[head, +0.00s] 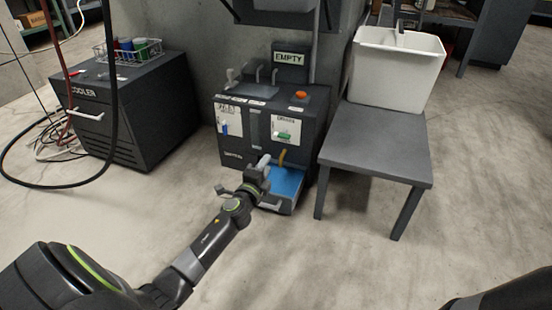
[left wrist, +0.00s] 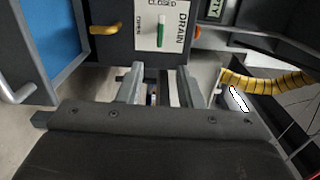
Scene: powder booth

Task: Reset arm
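My left gripper (head: 243,178) is in front of the dark powder unit (head: 252,150), beside the low blue tray (head: 287,183). Its two fingers show apart in the left wrist view (left wrist: 160,88), with nothing between them. In that view the drain panel (left wrist: 162,22) with a green lever (left wrist: 161,32) lies beyond the fingertips, apart from them. A yellow spout (left wrist: 104,30) and the blue tray's surface (left wrist: 48,35) are on the left. My right gripper is not in view; only a dark piece shows at the head view's lower right corner.
A black cooler (head: 130,115) with a wire rack (head: 128,50) on top stands left, with hoses and cables around it. A grey table (head: 378,140) bearing a white bin (head: 395,75) stands right. An EMPTY sign (head: 291,57) is above the unit. The front floor is clear.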

